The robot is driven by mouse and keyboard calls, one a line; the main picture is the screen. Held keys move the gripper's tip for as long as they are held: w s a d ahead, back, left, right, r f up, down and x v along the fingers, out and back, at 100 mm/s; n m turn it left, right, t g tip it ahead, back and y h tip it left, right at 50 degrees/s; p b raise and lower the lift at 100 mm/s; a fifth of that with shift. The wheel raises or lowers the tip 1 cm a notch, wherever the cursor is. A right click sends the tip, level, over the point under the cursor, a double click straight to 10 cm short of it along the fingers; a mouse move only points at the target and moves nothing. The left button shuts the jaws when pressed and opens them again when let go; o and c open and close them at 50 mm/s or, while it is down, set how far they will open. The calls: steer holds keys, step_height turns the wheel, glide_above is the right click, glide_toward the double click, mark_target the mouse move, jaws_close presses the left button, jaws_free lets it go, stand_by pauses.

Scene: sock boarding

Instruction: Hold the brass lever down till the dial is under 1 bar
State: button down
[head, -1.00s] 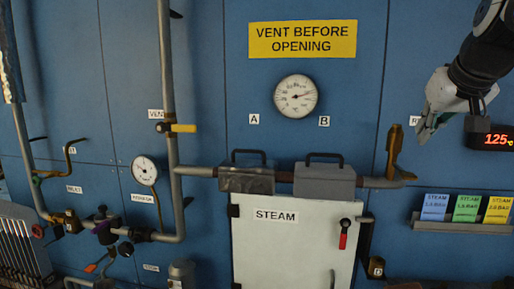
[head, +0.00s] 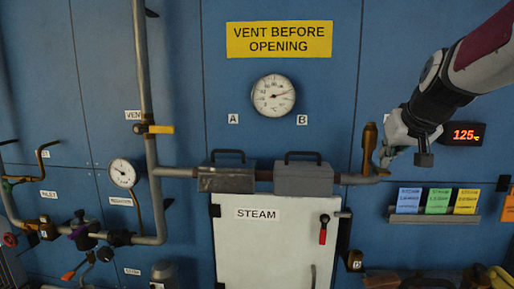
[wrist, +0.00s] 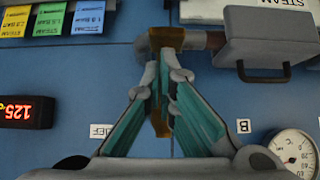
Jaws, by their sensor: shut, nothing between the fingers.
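A brass fitting (head: 369,148) stands upright at the right end of the horizontal pipe, with a brass arm low on its right side. My gripper (head: 387,160) is shut and empty, its tips close to that arm; contact cannot be told. In the wrist view, which is upside down, the fingers (wrist: 165,75) meet in front of the brass fitting (wrist: 160,40) and hide part of it. A large white dial (head: 273,95) sits between labels A and B, its needle pointing right and slightly up. A smaller dial (head: 123,173) is at left.
A white STEAM door (head: 275,250) with a red-handled latch (head: 323,232) is below the pipe. A yellow handle (head: 160,129) is on the vertical pipe. A red 125 display (head: 465,134) and a card rack (head: 435,219) are at right. Grey handled blocks (head: 303,180) sit on the pipe.

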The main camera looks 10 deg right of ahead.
mark_target(387, 172)
steer(key=shift+s+a+f+t+b, duration=0.15)
steer(key=shift+f+t+b, duration=0.45)
steer(key=shift+b, duration=0.7)
steer(key=f+t+b, duration=0.1)
steer(key=b, duration=0.3)
steer(key=shift+s+f+h+b, duration=0.1)
steer(key=shift+f+h+b, duration=0.2)
steer(key=shift+h+b, duration=0.1)
steer(key=f+t+b, duration=0.2)
steer(key=b, duration=0.5)
steer(key=shift+s+h+b, duration=0.1)
steer(key=shift+h+b, duration=0.2)
steer(key=shift+b, duration=0.1)
steer(key=t+b, duration=0.1)
steer(key=b, duration=0.3)
steer(key=shift+s+f, duration=0.1)
steer(key=shift+f, duration=0.25)
steer(key=shift+t+b, duration=0.4)
steer(key=shift+b, duration=0.55)
